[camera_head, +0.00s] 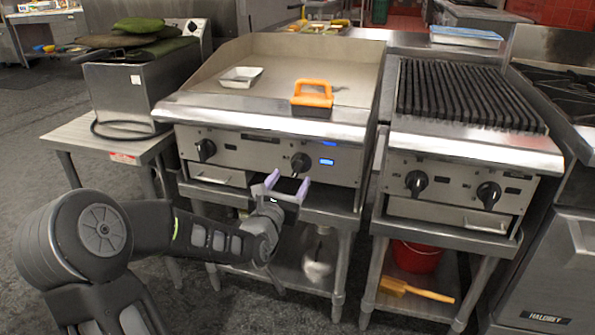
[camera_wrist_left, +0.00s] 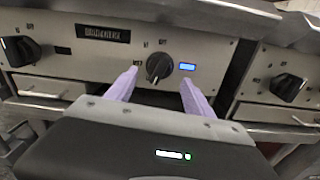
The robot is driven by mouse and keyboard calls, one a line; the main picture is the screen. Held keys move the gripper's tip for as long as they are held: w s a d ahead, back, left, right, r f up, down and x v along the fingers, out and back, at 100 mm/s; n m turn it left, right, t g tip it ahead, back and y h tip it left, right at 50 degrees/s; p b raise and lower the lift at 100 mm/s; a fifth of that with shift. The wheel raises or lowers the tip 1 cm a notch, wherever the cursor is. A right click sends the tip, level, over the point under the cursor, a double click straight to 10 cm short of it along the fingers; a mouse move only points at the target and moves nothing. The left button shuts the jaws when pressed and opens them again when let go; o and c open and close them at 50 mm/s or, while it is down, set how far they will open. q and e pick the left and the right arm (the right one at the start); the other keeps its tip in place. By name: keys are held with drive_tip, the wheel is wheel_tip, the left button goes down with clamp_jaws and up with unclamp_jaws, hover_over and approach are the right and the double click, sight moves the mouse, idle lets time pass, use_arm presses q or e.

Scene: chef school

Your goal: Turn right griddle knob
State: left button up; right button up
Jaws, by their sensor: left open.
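The griddle (camera_head: 345,80) stands in the middle of the head view with two black knobs on its front panel. Its right knob (camera_head: 300,162) sits beside a lit blue display (camera_head: 327,162). In the left wrist view the right knob (camera_wrist_left: 159,67) shows ahead, between the two purple fingertips, with the blue display (camera_wrist_left: 188,67) to its right. My left gripper (camera_head: 287,184) is open and empty, just below and in front of the right knob; contact is not visible. The griddle's left knob (camera_head: 205,149) is farther left. My right gripper is not seen.
An orange-handled press (camera_head: 312,94) and a small metal tray (camera_head: 241,77) lie on the griddle. A charbroiler (camera_head: 468,95) with two black knobs stands to the right. A side table (camera_head: 95,140) holds a metal box at the left. A red bucket (camera_head: 416,256) sits on a lower shelf.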

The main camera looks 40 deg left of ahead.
sight(297, 169)
use_arm(q)
drive_tip(key=b+x, duration=0.3)
drive_tip(key=x, duration=0.3)
drive_tip(key=shift+w+f, duration=0.1)
drive_tip(key=shift+f, duration=0.05)
drive_tip(key=shift+w+a+b, duration=0.15)
drive_tip(key=shift+w+b, duration=0.15)
drive_tip(key=shift+w, duration=0.05)
drive_tip(key=shift+c, duration=0.3)
drive_tip(key=c, duration=1)
